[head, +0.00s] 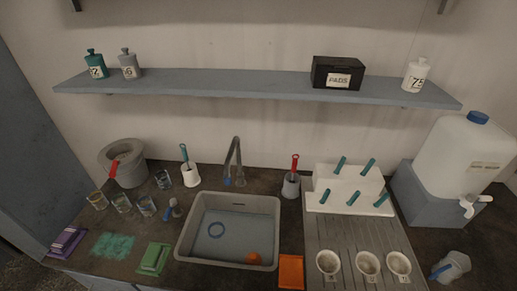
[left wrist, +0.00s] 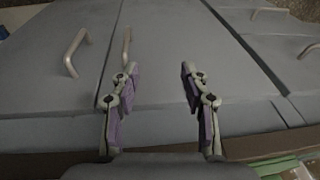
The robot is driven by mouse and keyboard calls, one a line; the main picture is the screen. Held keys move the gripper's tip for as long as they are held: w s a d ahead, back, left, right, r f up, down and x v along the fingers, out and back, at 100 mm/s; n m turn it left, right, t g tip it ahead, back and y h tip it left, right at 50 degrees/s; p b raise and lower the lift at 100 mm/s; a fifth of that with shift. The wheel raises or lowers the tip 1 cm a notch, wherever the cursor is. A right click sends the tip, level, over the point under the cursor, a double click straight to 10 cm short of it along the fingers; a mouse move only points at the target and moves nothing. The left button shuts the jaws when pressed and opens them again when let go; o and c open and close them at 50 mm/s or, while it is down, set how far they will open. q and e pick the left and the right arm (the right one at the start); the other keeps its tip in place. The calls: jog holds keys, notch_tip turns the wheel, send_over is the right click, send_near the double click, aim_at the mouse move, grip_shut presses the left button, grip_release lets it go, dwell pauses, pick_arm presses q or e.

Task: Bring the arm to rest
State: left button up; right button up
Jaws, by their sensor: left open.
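My left gripper (left wrist: 155,85) shows in the left wrist view. Its two fingers stand apart with nothing between them. Behind them are grey cabinet fronts (left wrist: 160,60) with bar handles (left wrist: 76,52). The gripper touches nothing that I can see. Neither gripper nor arm shows in the head view, and my right gripper is not in any view.
The counter holds a sink (head: 190,235), a grey pot (head: 128,165), a drainboard with cups (head: 312,250), a white rack (head: 345,182) and a water container (head: 462,155). A shelf (head: 240,84) carries bottles and a black box (head: 336,73). A green item (head: 154,258) lies near the front edge.

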pick_arm(q)
jog(key=s+a+f+g+b, duration=0.1)
jog(key=s+f+b, duration=0.1)
jog(key=s+f, duration=1.7)
notch_tip(320, 180, down, 2)
jog(key=shift+s+a+f, duration=0.25)
jog(key=shift+s, duration=0.1)
jog(key=shift+d, duration=0.1)
